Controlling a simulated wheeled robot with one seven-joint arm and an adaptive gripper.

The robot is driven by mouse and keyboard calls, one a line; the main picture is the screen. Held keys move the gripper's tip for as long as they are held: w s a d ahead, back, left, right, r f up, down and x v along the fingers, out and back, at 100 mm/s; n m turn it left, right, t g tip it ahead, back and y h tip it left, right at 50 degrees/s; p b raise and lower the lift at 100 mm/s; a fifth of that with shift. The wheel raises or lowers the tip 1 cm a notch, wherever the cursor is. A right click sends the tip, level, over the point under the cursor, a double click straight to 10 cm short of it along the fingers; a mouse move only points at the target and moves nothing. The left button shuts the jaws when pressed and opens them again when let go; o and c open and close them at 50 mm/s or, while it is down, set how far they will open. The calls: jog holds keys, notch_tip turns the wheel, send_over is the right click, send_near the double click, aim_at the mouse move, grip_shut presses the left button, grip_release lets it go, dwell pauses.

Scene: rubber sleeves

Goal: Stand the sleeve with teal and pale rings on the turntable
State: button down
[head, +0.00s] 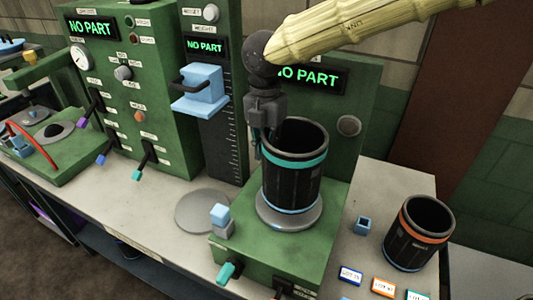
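The black sleeve (292,180) has a teal ring near its top and a pale bluish ring near its bottom edge. It is upright over the grey round turntable (266,222) on the green machine base. Its bottom looks to be at the disc, but I cannot tell whether it touches it fully. My gripper (264,140) points down at the sleeve's left rear rim. One finger shows outside the wall; the other is largely hidden, so its grip on the wall is unclear.
A flat grey disc (203,211) is left of the base. Green gauge machines (135,90) line the back.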

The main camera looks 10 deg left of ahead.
jog(key=shift+w+f+p, duration=0.2)
jog(key=shift+f+p, duration=0.3)
jog(key=shift+f, duration=0.4)
jog(key=shift+w+f+p, duration=0.15)
jog(key=shift+f+p, duration=0.3)
jog(key=shift+f, duration=0.4)
jog(key=shift+f, duration=0.15)
jog(key=c, duration=1.5)
grip_release()
notch_tip(320, 180, up, 12)
jog(key=b, duration=0.3)
jog(key=shift+a, duration=0.15)
